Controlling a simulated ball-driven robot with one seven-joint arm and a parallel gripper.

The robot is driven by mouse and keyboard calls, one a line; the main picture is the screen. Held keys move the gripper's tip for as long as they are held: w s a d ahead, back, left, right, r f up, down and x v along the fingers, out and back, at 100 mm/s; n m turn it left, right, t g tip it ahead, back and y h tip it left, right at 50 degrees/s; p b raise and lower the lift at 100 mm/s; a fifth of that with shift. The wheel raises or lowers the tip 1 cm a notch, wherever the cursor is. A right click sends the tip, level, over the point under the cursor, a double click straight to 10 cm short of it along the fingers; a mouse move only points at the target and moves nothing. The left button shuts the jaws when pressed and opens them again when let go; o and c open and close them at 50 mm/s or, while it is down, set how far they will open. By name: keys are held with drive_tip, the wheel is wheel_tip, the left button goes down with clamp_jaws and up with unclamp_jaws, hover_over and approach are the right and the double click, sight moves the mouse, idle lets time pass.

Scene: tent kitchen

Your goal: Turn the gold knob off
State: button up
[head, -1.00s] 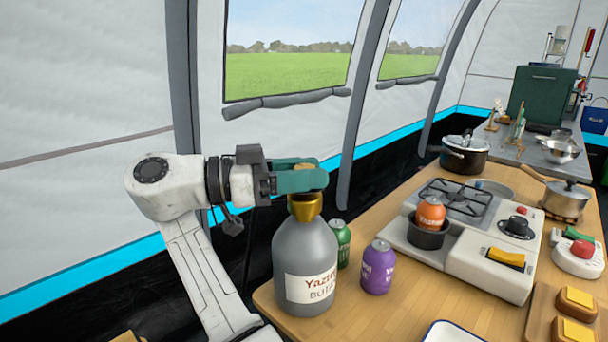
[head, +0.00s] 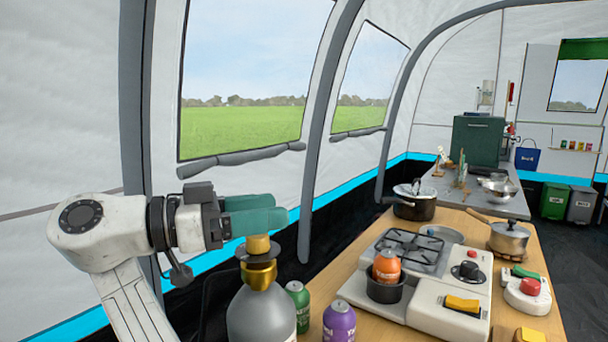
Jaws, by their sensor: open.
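A grey gas bottle (head: 262,318) stands at the table's near left, its lower part cut off by the picture's bottom edge. On top is the gold knob (head: 257,246), above a wider gold collar. My gripper (head: 262,215) reaches in from the left, its teal fingers level and just above the knob. The fingers overlap the knob's top in this view, and I cannot tell whether they touch it. The gripper is open and holds nothing that I can see.
A green can (head: 299,306) and a purple can (head: 339,322) stand close right of the bottle. A stove (head: 422,300) bears an orange can (head: 386,266) in a small pot. A dark pot (head: 414,208) stands behind. The tent wall is behind my arm.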

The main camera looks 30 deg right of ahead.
drive_tip(key=s+r+p, duration=0.1)
drive_tip(key=s+r, duration=0.6)
drive_tip(key=s, duration=0.5)
drive_tip(key=shift+r, duration=0.4)
drive_tip(key=shift+s, duration=0.15)
